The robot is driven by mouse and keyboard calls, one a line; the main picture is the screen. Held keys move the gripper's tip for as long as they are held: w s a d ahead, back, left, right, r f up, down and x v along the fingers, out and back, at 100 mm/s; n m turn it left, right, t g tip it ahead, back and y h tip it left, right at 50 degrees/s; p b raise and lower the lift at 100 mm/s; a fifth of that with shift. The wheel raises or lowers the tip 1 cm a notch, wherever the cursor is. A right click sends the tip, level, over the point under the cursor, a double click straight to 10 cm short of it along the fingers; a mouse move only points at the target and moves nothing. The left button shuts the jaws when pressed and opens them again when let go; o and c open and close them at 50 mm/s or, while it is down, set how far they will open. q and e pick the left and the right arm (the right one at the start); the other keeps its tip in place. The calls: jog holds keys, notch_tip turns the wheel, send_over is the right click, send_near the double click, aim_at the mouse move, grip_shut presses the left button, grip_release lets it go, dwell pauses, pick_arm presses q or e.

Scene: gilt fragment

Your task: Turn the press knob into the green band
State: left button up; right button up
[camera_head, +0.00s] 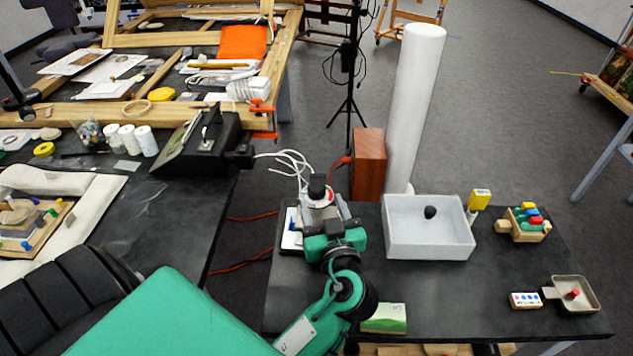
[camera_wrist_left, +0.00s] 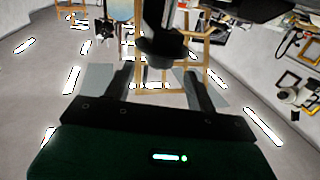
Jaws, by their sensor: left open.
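The press knob (camera_head: 318,186) is a black upright piece above a pale round dial with some red on it. It stands near the left edge of the dark table, with a white base partly showing at left. My left gripper (camera_head: 320,210) is right in front of it, open, with a grey finger to either side of the dial. In the left wrist view a dark cylinder, apparently the knob (camera_wrist_left: 164,45), shows ahead between the open fingers (camera_wrist_left: 160,82). I cannot tell whether they touch. The green band is not discernible; my gripper hides the press's lower part. My right gripper is out of view.
A white tray (camera_head: 428,252) with a dark lump (camera_head: 430,212) stands to the right. A wooden block (camera_head: 368,165) and a tall white column (camera_head: 415,100) rise behind. A green card (camera_head: 385,318) lies near the front.

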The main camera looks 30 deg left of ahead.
aim_at(319, 195)
pick_arm(q)
jog(key=p+x, duration=0.1)
jog(key=x, duration=0.3)
jog(key=shift+w+a+r, duration=0.1)
jog(key=shift+w+a, duration=0.1)
jog(key=shift+w, duration=0.05)
jog(key=shift+w+a, duration=0.4)
jog(key=shift+a, duration=0.1)
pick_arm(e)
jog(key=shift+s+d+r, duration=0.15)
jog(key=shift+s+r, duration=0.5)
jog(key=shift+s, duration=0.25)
pick_arm(q)
jog(key=c, duration=1)
jog(key=shift+m+t+h, duration=0.3)
jog(key=shift+t, duration=0.1)
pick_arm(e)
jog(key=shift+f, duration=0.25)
